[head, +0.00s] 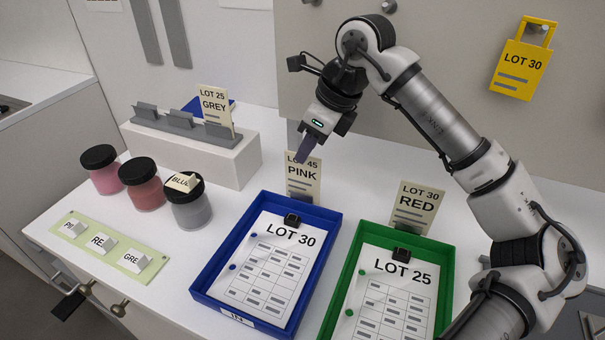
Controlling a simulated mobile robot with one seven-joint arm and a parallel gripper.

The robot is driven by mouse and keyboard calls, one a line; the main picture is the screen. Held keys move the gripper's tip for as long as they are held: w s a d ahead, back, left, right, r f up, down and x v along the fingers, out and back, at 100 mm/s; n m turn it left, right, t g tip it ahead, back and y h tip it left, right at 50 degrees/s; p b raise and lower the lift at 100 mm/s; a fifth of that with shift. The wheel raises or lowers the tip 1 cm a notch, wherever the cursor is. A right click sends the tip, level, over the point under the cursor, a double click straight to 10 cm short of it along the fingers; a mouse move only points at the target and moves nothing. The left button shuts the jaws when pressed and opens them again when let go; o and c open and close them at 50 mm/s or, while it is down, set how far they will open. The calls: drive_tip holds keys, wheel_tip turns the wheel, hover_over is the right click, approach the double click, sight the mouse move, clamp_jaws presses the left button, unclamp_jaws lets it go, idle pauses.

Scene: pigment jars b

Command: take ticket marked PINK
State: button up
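The cream ticket marked LOT 45 PINK (303,182) stands upright at the back edge of the blue tray (207,280). My gripper (305,152) points down at the ticket's top edge, and its dark fingers cover part of the LOT 45 line. The fingers overlap in this view, so I cannot tell whether they are open or shut, or whether they touch the ticket. A similar ticket marked LOT 30 RED (417,207) stands behind the green tray (346,275). A LOT 25 GREY ticket (215,108) stands in the grey rack (180,124).
The rack sits on a white block (215,160). Pink (104,178), red (144,193) and grey (192,211) jars stand at left; a BLUE tag (183,182) lies on the grey one's lid. A label strip (68,238) lies in front. A yellow LOT 30 tag (522,68) hangs behind.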

sight(303, 179)
drive_tip(key=shift+p+x, duration=0.3)
drive_tip(key=shift+x, duration=1.65)
clamp_jaws()
